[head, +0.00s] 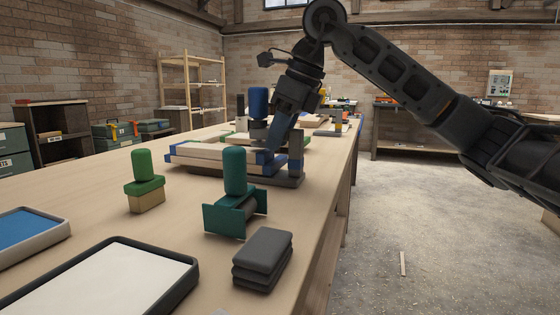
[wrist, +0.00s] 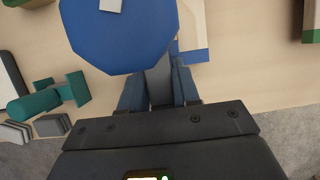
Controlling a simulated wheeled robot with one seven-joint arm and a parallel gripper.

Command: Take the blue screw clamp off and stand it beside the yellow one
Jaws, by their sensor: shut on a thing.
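The blue screw clamp shows its upright blue handle (head: 259,102) at the stack of pale boards (head: 205,152) on the bench. In the wrist view its round blue top (wrist: 118,38) fills the upper middle and hides what lies below. My gripper (wrist: 158,88) is shut on a grey bar of the clamp, just beside the blue top. In the head view my gripper (head: 274,148) points down at the right end of the boards. I cannot tell whether the clamp still touches the boards. I cannot make out a yellow clamp in either view.
A teal tool (head: 235,175) and dark grey pads (head: 263,258) stand near the bench's right edge. A green-handled block (head: 145,168) stands left of them. A black-rimmed tray (head: 190,270) lies in front. Bare bench top (head: 85,200) shows at left.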

